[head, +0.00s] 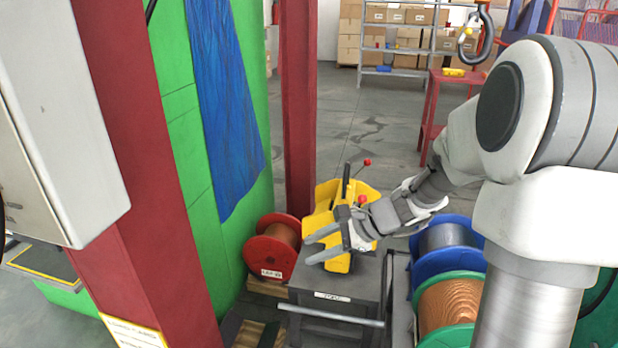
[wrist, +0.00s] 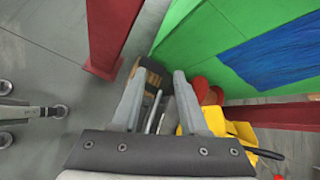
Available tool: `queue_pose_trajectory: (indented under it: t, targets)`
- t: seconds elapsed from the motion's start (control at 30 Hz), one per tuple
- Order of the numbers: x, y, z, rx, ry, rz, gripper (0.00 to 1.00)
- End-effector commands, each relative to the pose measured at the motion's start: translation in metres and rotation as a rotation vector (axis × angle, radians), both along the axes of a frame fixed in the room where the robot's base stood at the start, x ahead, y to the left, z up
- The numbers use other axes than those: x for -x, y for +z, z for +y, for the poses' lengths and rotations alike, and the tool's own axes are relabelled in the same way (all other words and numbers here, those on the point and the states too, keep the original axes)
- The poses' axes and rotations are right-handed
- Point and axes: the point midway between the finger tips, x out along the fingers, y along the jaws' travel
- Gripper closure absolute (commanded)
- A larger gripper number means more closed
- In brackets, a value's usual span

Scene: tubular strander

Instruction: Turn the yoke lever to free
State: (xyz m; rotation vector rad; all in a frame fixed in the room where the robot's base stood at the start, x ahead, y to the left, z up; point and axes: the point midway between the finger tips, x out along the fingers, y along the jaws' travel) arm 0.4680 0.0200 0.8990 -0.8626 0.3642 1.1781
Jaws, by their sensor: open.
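The yellow yoke (head: 326,196) stands on a dark grey stand (head: 312,296) in the head view. A black upright handle (head: 346,180) and a thin lever with a red knob (head: 367,162) rise from it. A second red knob (head: 361,200) is lower, by my wrist; I cannot tell which is the yoke lever. My gripper (head: 309,249) is open and empty, in front of the yoke, fingers pointing left. My arm hides part of the yoke. In the wrist view my gripper (wrist: 160,72) has the yellow yoke (wrist: 236,130) to its right, with a black handle (wrist: 264,153).
A red spool (head: 272,247) sits left of the stand; blue (head: 446,243) and green (head: 450,305) spools are at right. A grey bar (head: 330,316) crosses the stand's front. Red posts (head: 298,110) and a green panel (head: 185,110) border the left.

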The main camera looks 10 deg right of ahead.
Motion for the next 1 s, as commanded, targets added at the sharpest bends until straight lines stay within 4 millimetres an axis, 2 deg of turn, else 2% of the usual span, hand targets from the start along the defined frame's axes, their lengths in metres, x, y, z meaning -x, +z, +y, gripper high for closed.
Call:
queue_pose_trajectory:
  t: [0.03,0.17,0.27,0.4,0.6,0.7,0.83,1.0]
  targets:
    - [-0.013,-0.012,-0.007,-0.096,-0.075,0.033,0.57]
    - [-0.050,-0.029,-0.029,-0.350,-0.278,0.092,0.57]
    - [-0.077,-0.043,-0.056,-0.550,-0.443,0.123,0.57]
    - [-0.108,-0.066,-0.107,-0.823,-0.671,0.144,0.57]
    - [-0.130,-0.098,-0.176,-1.117,-0.925,0.134,0.57]
    - [-0.133,-0.108,-0.199,-1.201,-0.999,0.123,0.57]
    - [-0.136,-0.114,-0.210,-1.247,-1.040,0.117,0.57]
    - [-0.154,-0.116,-0.206,-1.253,-1.043,0.115,0.57]
